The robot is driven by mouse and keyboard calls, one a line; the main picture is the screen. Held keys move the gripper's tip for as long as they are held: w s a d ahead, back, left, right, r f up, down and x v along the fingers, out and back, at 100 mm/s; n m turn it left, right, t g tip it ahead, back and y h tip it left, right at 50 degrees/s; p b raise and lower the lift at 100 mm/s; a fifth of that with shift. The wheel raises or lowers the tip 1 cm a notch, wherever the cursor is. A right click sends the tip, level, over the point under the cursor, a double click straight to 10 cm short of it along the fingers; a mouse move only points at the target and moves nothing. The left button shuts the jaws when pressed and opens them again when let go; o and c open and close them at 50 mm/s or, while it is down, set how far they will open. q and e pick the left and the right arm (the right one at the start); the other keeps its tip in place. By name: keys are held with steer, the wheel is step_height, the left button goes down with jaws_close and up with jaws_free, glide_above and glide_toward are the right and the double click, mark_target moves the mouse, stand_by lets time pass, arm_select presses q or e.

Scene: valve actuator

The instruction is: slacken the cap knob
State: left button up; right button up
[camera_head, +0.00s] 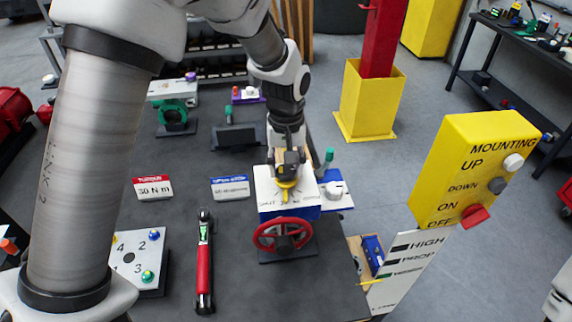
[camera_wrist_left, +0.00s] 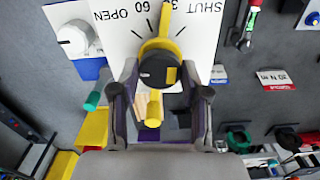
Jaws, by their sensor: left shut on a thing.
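The valve actuator is a white-topped blue box (camera_head: 290,211) with a red handwheel (camera_head: 283,235) on its front. A yellow pointer lies across its dial plate (camera_wrist_left: 110,22), and the pointer (camera_wrist_left: 165,25) also shows in the head view (camera_head: 287,193). The black cap knob (camera_wrist_left: 157,71) sits at the pointer's middle. My left gripper (camera_head: 288,172) reaches down over the dial. In the left wrist view its two fingers (camera_wrist_left: 159,88) stand on either side of the cap knob and are shut on it. In the head view the gripper mostly hides the knob. My right gripper is not in view.
A red-handled torque wrench (camera_head: 204,265) lies left of the actuator. A numbered plate (camera_head: 138,255) and two label cards (camera_head: 153,188) are also on the table. A white knob on a blue-edged block (camera_head: 335,190) stands close to the right. A yellow switch box (camera_head: 470,170) rises farther right.

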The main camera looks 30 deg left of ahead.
mark_target(286, 169)
arm_select(q)
steer(key=shift+s+f, duration=0.15)
steer(key=o, duration=1.1)
steer(key=shift+o, duration=0.2)
steer(key=shift+r, duration=0.25)
step_height(286, 169, up, 12)
steer(key=shift+w+f, duration=0.2)
steer(key=shift+f, duration=0.05)
